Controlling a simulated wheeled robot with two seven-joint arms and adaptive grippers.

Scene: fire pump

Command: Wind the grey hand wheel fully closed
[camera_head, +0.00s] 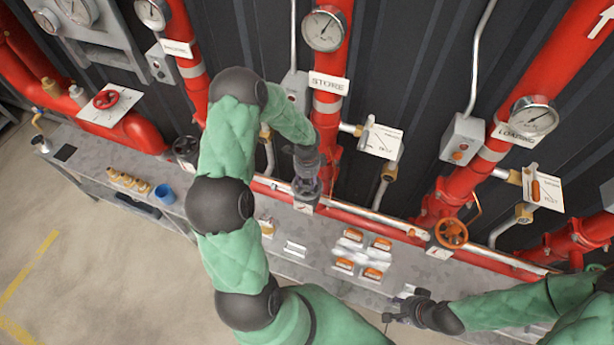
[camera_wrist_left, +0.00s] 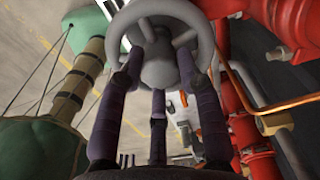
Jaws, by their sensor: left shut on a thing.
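The grey hand wheel (camera_wrist_left: 160,72) fills the top middle of the left wrist view, with its round hub, spokes and part of its rim showing. My left gripper (camera_wrist_left: 163,88) has its dark fingers around the hub, between the spokes, and is shut on the wheel. In the head view my left gripper (camera_head: 307,172) is at the foot of the red STORE pipe, and the gripper mostly hides the wheel there. My right gripper (camera_head: 408,306) is over the bench's front edge at lower right, empty, with its fingers apart.
The red STORE pipe (camera_head: 327,100) stands behind my left gripper. An orange hand wheel (camera_head: 452,233) is on the LOADING pipe at right. A red hand wheel (camera_head: 106,99) is at far left.

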